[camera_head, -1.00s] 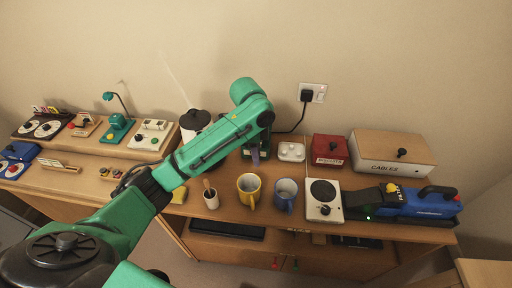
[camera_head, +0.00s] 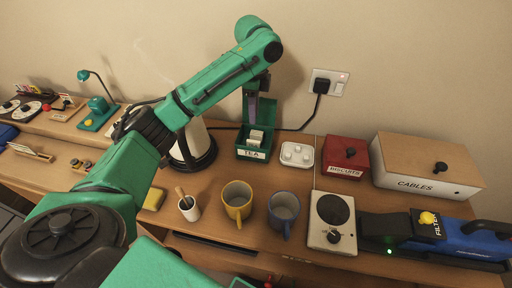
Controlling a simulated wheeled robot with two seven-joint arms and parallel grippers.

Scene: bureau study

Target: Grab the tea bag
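The green tea box (camera_head: 241,151), labelled TEA, stands open at the back of the desk, its lid raised behind. White tea bags (camera_head: 256,137) show inside it, upright. My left arm reaches in from the left, and my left gripper (camera_head: 251,112) points down just above the box, in front of the raised lid. Its fingertips are small and dark, so I cannot tell whether they are open or whether they touch a bag. My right gripper is out of view.
A white kettle (camera_head: 190,143) stands left of the box, partly behind my arm. A white dish (camera_head: 297,154) and red biscuit box (camera_head: 343,157) are to the right. Yellow (camera_head: 237,199) and blue (camera_head: 283,211) mugs and a hotplate (camera_head: 331,235) stand in front.

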